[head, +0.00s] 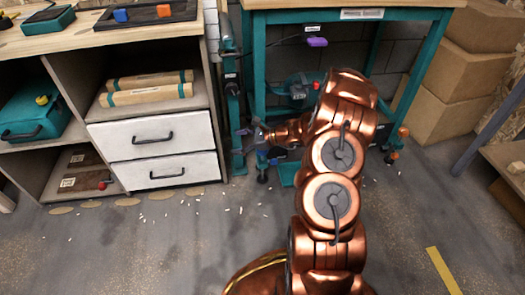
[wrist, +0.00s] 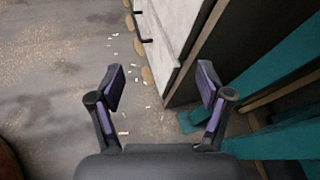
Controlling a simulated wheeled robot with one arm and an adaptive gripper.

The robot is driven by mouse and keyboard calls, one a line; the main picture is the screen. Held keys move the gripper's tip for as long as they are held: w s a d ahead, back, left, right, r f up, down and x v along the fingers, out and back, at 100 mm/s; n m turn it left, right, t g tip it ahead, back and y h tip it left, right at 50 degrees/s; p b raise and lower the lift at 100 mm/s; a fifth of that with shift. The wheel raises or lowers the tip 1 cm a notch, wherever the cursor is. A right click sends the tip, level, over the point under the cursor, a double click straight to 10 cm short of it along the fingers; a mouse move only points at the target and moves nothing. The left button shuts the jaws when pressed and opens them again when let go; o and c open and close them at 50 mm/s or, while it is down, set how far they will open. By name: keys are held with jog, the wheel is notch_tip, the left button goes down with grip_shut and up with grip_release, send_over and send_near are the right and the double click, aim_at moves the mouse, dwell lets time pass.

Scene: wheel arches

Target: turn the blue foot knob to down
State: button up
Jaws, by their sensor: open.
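My copper arm reaches to the teal bench's left leg, and my gripper (head: 262,150) is low beside that leg in the head view. In the wrist view my gripper (wrist: 160,86) is open and empty, its purple-padded fingers wide apart above the floor. I cannot make out a blue foot knob for certain; small blue-purple parts near the gripper in the head view are too small to tell from its pads. The wrist view shows no knob between the fingers. A teal foot bar (wrist: 195,120) lies by the right finger.
The teal workbench (head: 420,75) has orange knobs (head: 403,131) by its right leg and a purple handle (head: 317,42) under its top. A white drawer cabinet (head: 160,138) stands left. Cardboard boxes (head: 450,85) stack at right. The front floor is open, with small white scraps.

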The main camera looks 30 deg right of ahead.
jog(key=d+f+m+t+h, duration=0.1)
jog(key=d+f+m, duration=0.1)
jog(key=d+f, duration=0.2)
jog(key=s+d+f+m+t+h, duration=0.1)
jog(key=d+f+m+h, duration=0.1)
jog(key=d+f, duration=0.3)
jog(key=d+f+m+t+h, duration=0.1)
jog(key=d+f+m+h, duration=0.1)
jog(key=d, duration=0.5)
jog(key=shift+s+f+m, duration=0.25)
jog(key=shift+f+m, duration=0.45)
jog(key=shift+f, duration=0.45)
jog(key=shift+w+f+b, duration=0.15)
jog(key=shift+w+b, duration=0.05)
jog(key=shift+b, duration=0.2)
jog(key=b+x, duration=0.2)
jog(key=x, duration=0.3)
jog(key=shift+w+a+f, duration=0.1)
jog(key=shift+w+a, duration=0.1)
jog(key=shift+b+x, duration=0.35)
jog(key=shift+x, duration=0.45)
jog(key=c, duration=1.1)
jog(key=shift+w+r, duration=0.1)
jog(key=shift+r, duration=0.15)
jog(key=shift+c, duration=0.3)
